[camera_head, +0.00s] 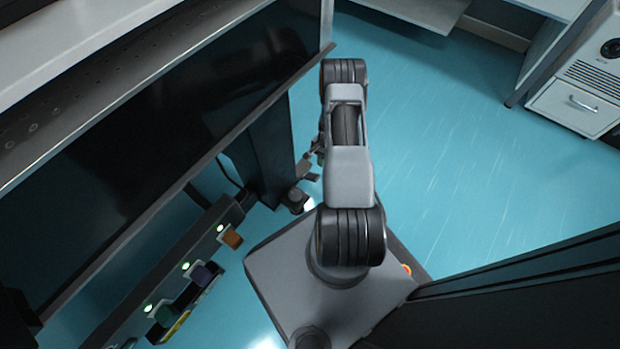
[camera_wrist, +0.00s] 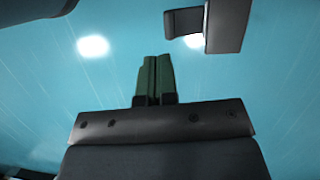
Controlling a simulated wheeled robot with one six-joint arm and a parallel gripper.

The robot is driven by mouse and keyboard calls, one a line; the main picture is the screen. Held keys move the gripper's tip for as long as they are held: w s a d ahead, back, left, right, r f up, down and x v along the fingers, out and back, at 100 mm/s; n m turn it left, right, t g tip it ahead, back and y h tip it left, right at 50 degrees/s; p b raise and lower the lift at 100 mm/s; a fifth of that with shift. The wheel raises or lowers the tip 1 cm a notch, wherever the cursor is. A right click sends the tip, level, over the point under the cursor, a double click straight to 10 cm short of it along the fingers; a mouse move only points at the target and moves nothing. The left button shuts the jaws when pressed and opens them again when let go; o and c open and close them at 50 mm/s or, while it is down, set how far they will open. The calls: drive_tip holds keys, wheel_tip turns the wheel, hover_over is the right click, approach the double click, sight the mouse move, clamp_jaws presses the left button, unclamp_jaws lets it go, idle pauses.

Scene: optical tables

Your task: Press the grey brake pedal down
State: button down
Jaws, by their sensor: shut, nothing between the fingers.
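My gripper shows in the wrist view (camera_wrist: 155,60) with its two green fingers side by side, shut and empty. In the head view the wrist end is partly hidden behind my arm, close to the dark table leg. A dark foot-like part (camera_head: 297,198) sits on the floor at the base of that leg, just below my wrist. In the wrist view a dark grey block with a small bracket (camera_wrist: 184,22) is at the upper right, apart from the fingertips. I cannot tell for sure which of these parts is the grey brake pedal.
The dark table leg (camera_head: 262,150) and the optical table (camera_head: 150,105) stand at the left. A bar with green lights carries orange (camera_head: 231,238), purple and green parts. A white cabinet (camera_head: 575,108) is at the far right. The blue floor (camera_head: 460,150) is open in between.

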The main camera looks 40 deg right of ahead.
sight(314, 177)
drive_tip(key=w, duration=0.1)
drive_tip(key=f, duration=0.1)
drive_tip(key=w, duration=0.1)
drive_tip(key=shift+w+a+f+t+p, duration=0.25)
drive_tip(key=shift+w+f+t+p, duration=0.05)
drive_tip(key=shift+b+x, duration=1.95)
drive_tip(key=shift+x, duration=1.65)
drive_tip(key=shift+s+d, duration=0.1)
drive_tip(key=shift+s, duration=0.1)
drive_tip(key=shift+f, duration=0.1)
